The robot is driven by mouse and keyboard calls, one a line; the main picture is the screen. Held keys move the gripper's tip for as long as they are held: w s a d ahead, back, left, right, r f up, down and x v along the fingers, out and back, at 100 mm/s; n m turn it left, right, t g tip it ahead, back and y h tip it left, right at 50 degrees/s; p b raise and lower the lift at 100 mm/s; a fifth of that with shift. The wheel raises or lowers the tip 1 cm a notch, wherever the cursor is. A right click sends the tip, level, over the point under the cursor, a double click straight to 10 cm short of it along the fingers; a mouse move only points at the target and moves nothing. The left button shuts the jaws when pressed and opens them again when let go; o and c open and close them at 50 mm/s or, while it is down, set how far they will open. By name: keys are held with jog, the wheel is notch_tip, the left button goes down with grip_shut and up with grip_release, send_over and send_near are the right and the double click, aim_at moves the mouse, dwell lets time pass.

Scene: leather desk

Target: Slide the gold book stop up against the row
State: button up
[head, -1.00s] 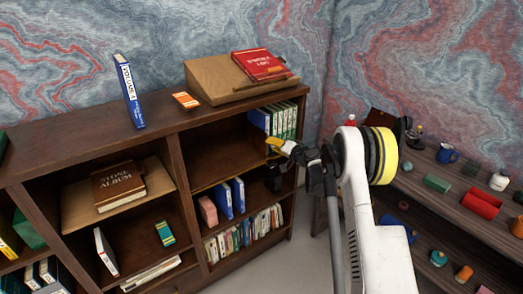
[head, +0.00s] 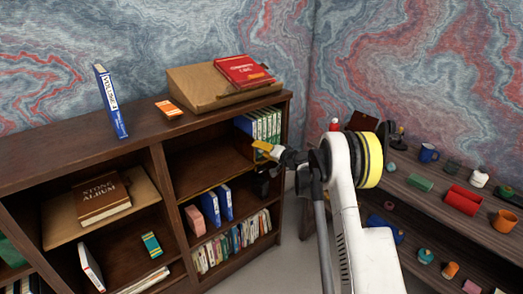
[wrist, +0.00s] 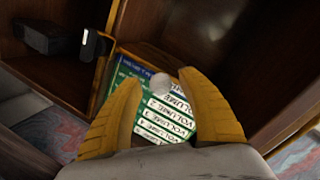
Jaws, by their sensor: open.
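The row of blue, white and green volumes (head: 262,124) stands at the right end of the upper right shelf. In the wrist view its labelled green volumes (wrist: 165,122) show between my fingertips. My gripper (head: 262,150) has yellow fingers and is in front of and below the row. In the wrist view my gripper (wrist: 160,88) is open, with a pale round knob (wrist: 160,85) between the fingertips. A thin gold strip (wrist: 148,56) runs along the edge of the volumes. I cannot tell whether the knob or strip belongs to the gold book stop. No stop is clearly seen in the head view.
A dark box-like thing (wrist: 48,38) lies left of the volumes in the wrist view. Shelf boards and the upright close in around my gripper. The upper shelf left of the row (head: 205,165) is bare. A second shelf unit (head: 400,185) stands right of my arm.

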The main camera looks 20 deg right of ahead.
jog(key=v, duration=1.1)
jog(key=shift+s, duration=0.35)
jog(key=shift+d+r, duration=0.1)
jog(key=s+a+r+n+g, duration=0.45)
jog(key=s+a+r, duration=0.75)
jog(key=s+a, duration=0.35)
jog(key=s+a+f+n+g+h, duration=0.1)
jog(key=s+a+h, duration=0.1)
jog(key=s, duration=1.1)
jog(key=s+a+f+n+g+h, duration=0.1)
jog(key=s+a+g+h, duration=0.1)
jog(key=s, duration=1.1)
jog(key=shift+s+n, duration=0.25)
jog(key=shift+n, duration=0.1)
